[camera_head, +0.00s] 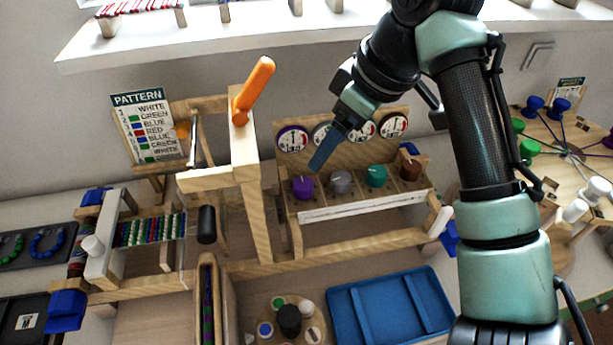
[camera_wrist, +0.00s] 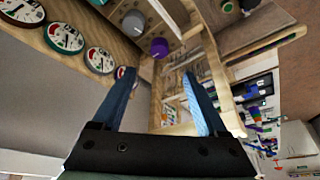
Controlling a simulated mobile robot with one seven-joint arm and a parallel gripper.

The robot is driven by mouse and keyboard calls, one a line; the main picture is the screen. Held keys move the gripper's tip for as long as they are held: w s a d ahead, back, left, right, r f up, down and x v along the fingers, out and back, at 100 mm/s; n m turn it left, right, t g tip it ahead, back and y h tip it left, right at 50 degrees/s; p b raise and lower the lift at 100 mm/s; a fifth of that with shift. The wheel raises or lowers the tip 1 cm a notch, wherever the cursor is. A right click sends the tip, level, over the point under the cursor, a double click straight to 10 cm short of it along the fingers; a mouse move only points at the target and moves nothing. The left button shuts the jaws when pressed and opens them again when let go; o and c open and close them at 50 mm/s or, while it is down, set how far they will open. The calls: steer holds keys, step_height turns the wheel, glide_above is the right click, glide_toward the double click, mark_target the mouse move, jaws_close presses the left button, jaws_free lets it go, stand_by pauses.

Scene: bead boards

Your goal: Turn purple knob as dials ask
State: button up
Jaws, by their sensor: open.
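The purple knob (camera_head: 303,187) is the leftmost in a row of knobs on a wooden box, and it also shows in the wrist view (camera_wrist: 158,47). A round white dial with a red part (camera_head: 292,138) is on the board behind it; its reading is too small to tell. My gripper (camera_head: 318,163) is above and slightly right of the purple knob, in front of the dial board. In the wrist view my gripper (camera_wrist: 158,75) has its two blue fingers wide apart and empty, with the purple knob beyond and between them. The fingers do not touch it.
A grey knob (camera_head: 340,182), a teal knob (camera_head: 376,176) and a brown knob (camera_head: 410,170) stand to the right. A wooden post with an orange handle (camera_head: 254,90) rises close on the left. A blue tray (camera_head: 345,308) lies in front.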

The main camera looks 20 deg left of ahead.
mark_target(303, 183)
steer(key=x, duration=1.2)
steer(key=shift+p, duration=0.3)
steer(key=shift+r, duration=0.1)
jaws_close()
